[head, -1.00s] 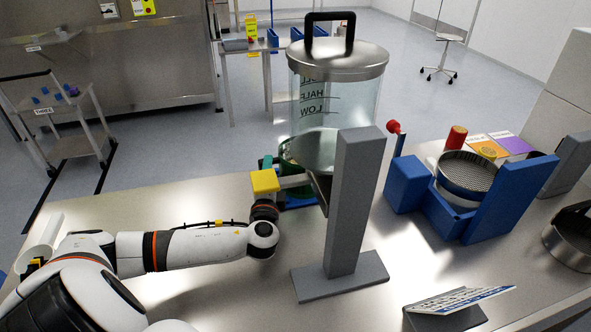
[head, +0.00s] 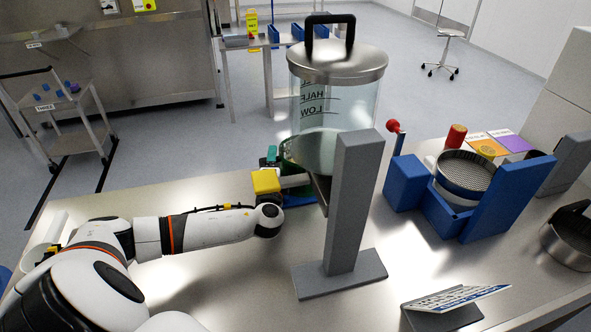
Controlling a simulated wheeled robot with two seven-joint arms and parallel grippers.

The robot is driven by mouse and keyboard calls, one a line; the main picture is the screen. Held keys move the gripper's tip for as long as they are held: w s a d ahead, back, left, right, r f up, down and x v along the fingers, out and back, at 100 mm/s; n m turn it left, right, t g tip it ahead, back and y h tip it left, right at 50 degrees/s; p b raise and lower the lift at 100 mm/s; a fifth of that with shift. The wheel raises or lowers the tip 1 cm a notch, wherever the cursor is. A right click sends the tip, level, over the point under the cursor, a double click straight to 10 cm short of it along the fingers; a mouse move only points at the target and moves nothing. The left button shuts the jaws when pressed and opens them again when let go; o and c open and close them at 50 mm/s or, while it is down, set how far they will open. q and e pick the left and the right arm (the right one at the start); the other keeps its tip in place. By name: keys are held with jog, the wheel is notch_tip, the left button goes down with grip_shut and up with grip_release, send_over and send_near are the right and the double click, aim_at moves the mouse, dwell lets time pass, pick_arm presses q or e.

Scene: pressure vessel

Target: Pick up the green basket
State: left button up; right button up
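A green rounded body (head: 289,152), apparently the basket, shows only in part behind the clear vessel's spout and the yellow lever block. Most of it is hidden. My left arm comes in from the left, and its wrist is just below the yellow block (head: 265,181). A small teal piece shows beyond that block, against the green body; I cannot tell whether it is a fingertip. The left gripper's fingers are hidden, so neither their opening nor any hold on the basket can be made out. My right gripper is out of view.
The clear lidded vessel (head: 352,102) stands above the bench behind a grey post (head: 354,205). A blue stand with a sieve (head: 465,173), a red cylinder (head: 455,136) and a tilted panel (head: 456,300) are to the right. The bench's left back area is clear.

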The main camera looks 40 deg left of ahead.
pick_arm(q)
jog(key=shift+r, duration=0.1)
jog(key=shift+r, duration=0.5)
jog(key=s+a+r, duration=0.2)
jog(key=s+a, duration=0.9)
jog(key=s, duration=0.3)
jog(key=shift+a+r+b, duration=0.2)
jog(key=shift+b, duration=0.15)
